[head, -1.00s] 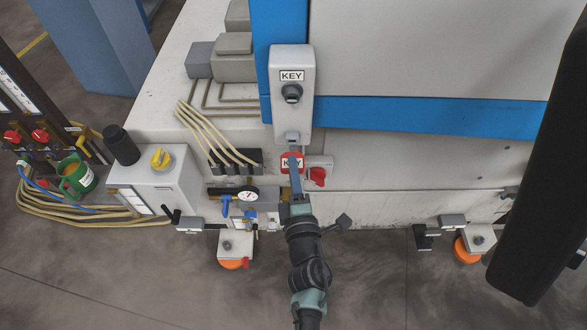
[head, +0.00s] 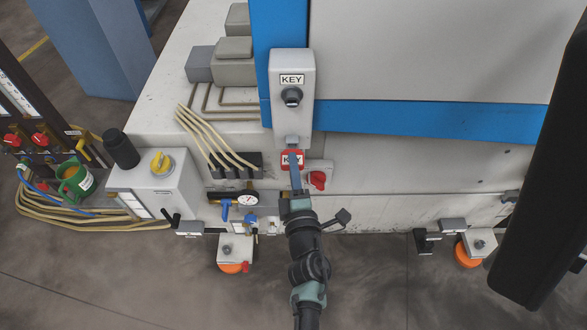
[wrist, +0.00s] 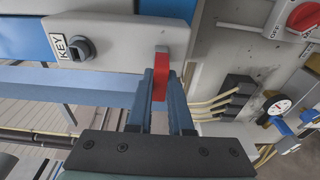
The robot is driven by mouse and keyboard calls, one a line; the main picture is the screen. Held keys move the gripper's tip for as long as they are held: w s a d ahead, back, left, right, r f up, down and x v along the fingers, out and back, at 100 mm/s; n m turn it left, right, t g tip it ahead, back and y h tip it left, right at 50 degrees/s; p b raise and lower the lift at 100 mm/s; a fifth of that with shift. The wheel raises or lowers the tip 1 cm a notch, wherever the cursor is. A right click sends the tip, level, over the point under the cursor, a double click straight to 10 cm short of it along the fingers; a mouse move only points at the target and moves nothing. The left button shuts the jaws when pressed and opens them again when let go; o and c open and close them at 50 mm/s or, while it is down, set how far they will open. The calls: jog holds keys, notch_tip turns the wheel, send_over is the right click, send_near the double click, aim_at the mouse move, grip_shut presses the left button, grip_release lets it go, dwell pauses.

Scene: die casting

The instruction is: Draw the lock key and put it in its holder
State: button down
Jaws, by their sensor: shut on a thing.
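A small grey bracket (head: 292,141) at the box's lower end is just above the tag. Whether the tag touches or sits in the bracket cannot be told. The lock also shows in the wrist view (wrist: 82,48).
A red rotary switch (head: 318,180) is close right of my fingers. A pressure gauge (head: 246,200) with blue valves and a block with cream hoses (head: 240,166) are on the left. The floor in front is open.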

jog(key=shift+w, duration=0.7)
jog(key=c, duration=0.7)
grip_release()
jog(key=shift+c, duration=0.2)
jog(key=s+d, duration=0.1)
jog(key=s, duration=1.2)
jog(key=shift+d, duration=0.3)
jog(key=shift+w, duration=0.1)
